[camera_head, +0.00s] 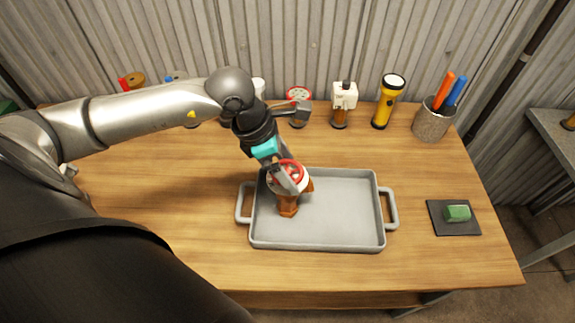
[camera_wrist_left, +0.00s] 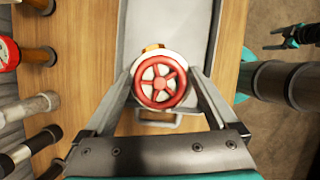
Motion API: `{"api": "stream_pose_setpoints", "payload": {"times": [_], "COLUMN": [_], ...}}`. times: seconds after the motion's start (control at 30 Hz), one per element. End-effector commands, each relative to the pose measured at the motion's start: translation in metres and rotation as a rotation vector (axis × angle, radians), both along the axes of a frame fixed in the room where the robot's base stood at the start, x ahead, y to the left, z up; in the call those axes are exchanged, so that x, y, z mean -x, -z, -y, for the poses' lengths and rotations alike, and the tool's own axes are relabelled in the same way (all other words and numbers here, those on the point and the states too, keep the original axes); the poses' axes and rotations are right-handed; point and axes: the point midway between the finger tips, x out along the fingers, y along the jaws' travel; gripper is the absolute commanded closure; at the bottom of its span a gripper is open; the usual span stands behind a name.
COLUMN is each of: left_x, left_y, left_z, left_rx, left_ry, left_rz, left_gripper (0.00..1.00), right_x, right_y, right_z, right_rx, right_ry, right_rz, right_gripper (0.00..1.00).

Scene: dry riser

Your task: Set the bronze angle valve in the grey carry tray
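The bronze angle valve (camera_head: 288,207) has an orange-brown body, a white collar and a red handwheel. It is upright over the left part of the grey carry tray (camera_head: 345,244), its base at or very near the tray floor; I cannot tell if it touches. The red handwheel (camera_wrist_left: 160,82) faces the left wrist camera. My left gripper (camera_head: 286,180) has its fingers against both sides of the valve's top, shut on it. In the left wrist view the tray (camera_wrist_left: 166,12) runs behind the valve. My right gripper (camera_wrist_left: 276,38) shows open and empty at the upper right there.
A torch (camera_head: 388,101), a white-topped fitting (camera_head: 344,103), a red-dialled fitting (camera_head: 299,95) and a pen cup (camera_head: 433,121) line the bench's back edge. A green block (camera_head: 457,213) lies on a dark mat (camera_head: 440,227) at right. The tray's right half is empty.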

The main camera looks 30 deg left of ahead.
Motion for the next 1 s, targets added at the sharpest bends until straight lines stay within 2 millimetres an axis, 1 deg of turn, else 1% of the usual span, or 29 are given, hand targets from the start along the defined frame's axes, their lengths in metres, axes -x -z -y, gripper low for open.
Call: {"api": "stream_pose_setpoints", "payload": {"times": [0.3, 0.43, 0.57, 0.8, 1.0], "left_x": [0.0, 0.001, 0.006, 0.017, 0.024], "left_y": [-0.001, -0.008, -0.027, -0.066, -0.092], "left_z": [0.0, -0.002, -0.008, -0.022, -0.03], "left_rx": [0.0, -0.002, -0.004, -0.006, -0.007], "left_ry": [0.0, 0.0, 0.001, -0.001, 0.0], "left_rz": [0.0, 0.001, 0.001, 0.0, -0.002], "left_gripper": [0.0, 0.0, 0.0, 0.0, 0.0], "right_x": [0.0, 0.0, 0.0, 0.0, 0.0], "right_y": [-0.001, -0.004, -0.006, -0.01, -0.012], "right_z": [0.0, 0.0, 0.0, 0.0, 0.0], "right_rx": [0.0, 0.0, 0.0, 0.0, 0.001], "right_ry": [0.0, 0.0, 0.0, 0.0, 0.0], "right_rz": [-0.001, -0.001, -0.001, -0.001, -0.001], "right_gripper": [0.2, 0.2, 0.2, 0.2, 0.2]}}
